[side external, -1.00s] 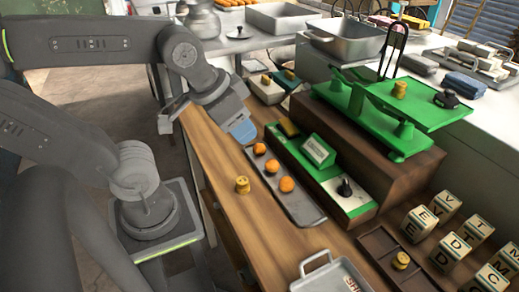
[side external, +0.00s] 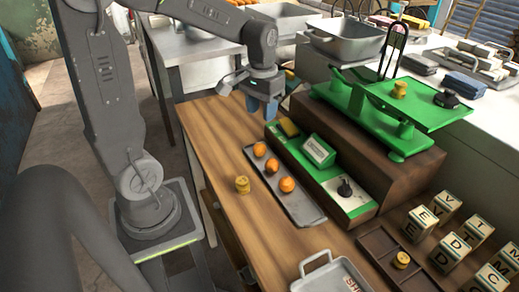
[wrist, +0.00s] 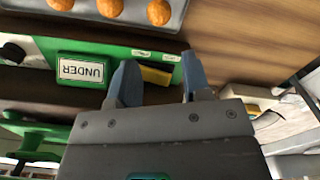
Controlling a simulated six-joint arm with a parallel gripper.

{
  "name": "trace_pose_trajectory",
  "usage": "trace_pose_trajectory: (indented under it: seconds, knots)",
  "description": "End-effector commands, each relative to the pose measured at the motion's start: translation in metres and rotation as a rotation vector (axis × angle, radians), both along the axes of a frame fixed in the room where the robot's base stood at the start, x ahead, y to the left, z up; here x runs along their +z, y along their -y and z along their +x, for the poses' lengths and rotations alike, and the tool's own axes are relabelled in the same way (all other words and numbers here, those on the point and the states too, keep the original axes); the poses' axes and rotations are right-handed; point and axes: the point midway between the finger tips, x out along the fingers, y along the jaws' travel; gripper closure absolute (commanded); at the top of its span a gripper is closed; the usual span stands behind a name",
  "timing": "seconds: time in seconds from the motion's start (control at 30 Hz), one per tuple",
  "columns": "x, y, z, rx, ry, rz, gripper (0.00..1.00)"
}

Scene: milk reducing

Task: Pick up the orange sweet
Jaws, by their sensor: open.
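Three round orange sweets lie in a row on a grey tray (side external: 308,213): a far one (side external: 259,149), a middle one (side external: 271,166) and a near one (side external: 287,185). They also show at the top edge of the wrist view, as a left (wrist: 60,4), middle (wrist: 110,8) and right (wrist: 158,11) ball. My gripper (side external: 263,112) hangs above the far end of the table, beyond the tray and apart from the sweets. In the wrist view my gripper (wrist: 158,66) is open, with nothing held. A yellow block (wrist: 155,76) shows behind and between its fingers.
A green panel with an "UNDER" sign (wrist: 80,69) borders the tray. A green balance scale (side external: 395,110) stands on a brown box to the right. A stack of yellow discs (side external: 242,184) sits left of the tray. Lettered cubes (side external: 452,250) stand front right. The table's left side is mostly bare.

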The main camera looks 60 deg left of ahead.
Motion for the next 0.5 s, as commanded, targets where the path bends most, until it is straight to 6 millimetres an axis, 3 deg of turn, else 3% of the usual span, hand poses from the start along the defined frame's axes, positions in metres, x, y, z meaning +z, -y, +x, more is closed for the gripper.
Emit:
trace_pose_trajectory:
  seconds: [0.2, 0.5]
  knots:
    - [-0.043, 0.001, -0.001, -0.001, -0.005, -0.002, 0.56]
    - [-0.069, 0.001, -0.002, -0.002, -0.001, 0.0, 0.56]
